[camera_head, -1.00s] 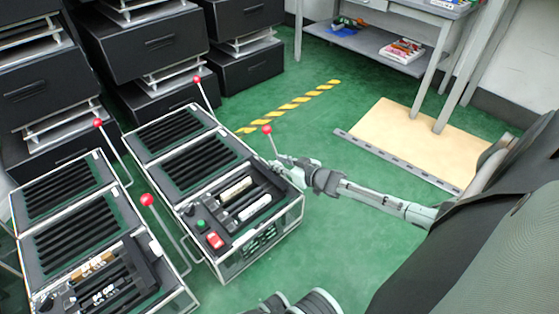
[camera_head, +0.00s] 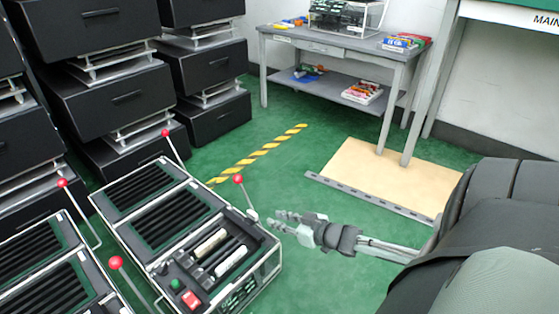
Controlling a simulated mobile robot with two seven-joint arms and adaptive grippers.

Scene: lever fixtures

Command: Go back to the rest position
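My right gripper (camera_head: 282,221) reaches in from the right and hangs in the air just right of the near lever fixture (camera_head: 185,240). Its two fingers show apart with nothing between them. The closest lever (camera_head: 238,179), with a red ball knob, stands up at the fixture's right side, a small gap from the fingertips in the picture. Another red-knobbed lever (camera_head: 166,133) stands at the fixture's far corner. My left gripper is out of view.
A second fixture (camera_head: 50,270) with red-knobbed levers (camera_head: 62,183) (camera_head: 116,262) stands at the left. Black drawer units (camera_head: 120,100) line the back left. A grey table (camera_head: 340,45) and a tan board (camera_head: 385,175) are at the right.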

